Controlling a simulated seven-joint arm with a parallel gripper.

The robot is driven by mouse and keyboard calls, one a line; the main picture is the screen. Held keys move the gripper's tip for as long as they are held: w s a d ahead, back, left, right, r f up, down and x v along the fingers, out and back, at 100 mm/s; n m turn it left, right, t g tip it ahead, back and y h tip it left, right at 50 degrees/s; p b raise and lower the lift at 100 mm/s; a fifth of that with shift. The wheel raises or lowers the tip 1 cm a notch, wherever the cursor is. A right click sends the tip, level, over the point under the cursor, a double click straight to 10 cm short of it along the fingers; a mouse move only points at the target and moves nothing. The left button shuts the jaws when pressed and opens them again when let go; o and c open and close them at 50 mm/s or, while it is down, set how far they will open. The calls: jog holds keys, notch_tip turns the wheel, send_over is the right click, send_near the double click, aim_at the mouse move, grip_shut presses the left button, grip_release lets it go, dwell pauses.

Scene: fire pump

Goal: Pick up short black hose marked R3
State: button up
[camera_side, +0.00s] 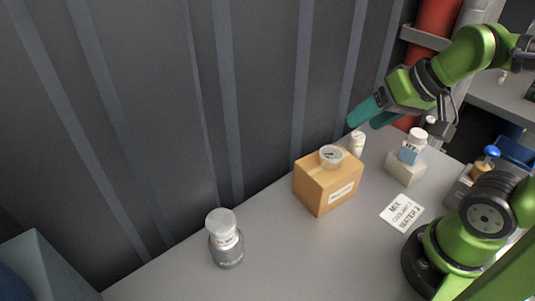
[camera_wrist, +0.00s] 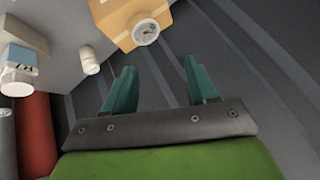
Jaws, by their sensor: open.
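I cannot make out a short black hose marked R3 in either view. My gripper (camera_side: 362,121) is at the upper right of the side view, raised by the ribbed dark wall beyond the tan box. Its two teal fingers show apart in the wrist view (camera_wrist: 159,68), with nothing between them. The gripper is open and empty.
A tan box (camera_side: 322,188) with a round gauge-like item (camera_side: 331,155) on top stands on the grey table (camera_side: 290,255). Nearby are a white bottle (camera_side: 357,144), a pale block (camera_side: 405,172) and a sign (camera_side: 401,212). A grey-lidded jar (camera_side: 226,246) stands left. Red cylinder (camera_side: 432,40) behind.

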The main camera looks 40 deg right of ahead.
jog(key=w+d+f+m+g+h, duration=0.15)
jog(key=w+d+m, duration=0.35)
jog(key=d, duration=0.6)
jog(key=m+g, duration=0.5)
jog(key=m, duration=1.4)
send_over(426, 128)
jog(key=w, duration=0.1)
notch_tip(426, 128, down, 2)
jog(key=d+r+m, duration=0.1)
jog(key=d+m, duration=0.1)
jog(key=m, duration=0.4)
jog(key=shift+g, duration=0.25)
jog(key=f, duration=1.1)
jog(key=shift+s+a, duration=0.25)
jog(key=shift+a, duration=0.05)
jog(key=shift+s+f, duration=0.2)
jog(key=shift+f, duration=2.6)
jog(key=shift+c, duration=0.3)
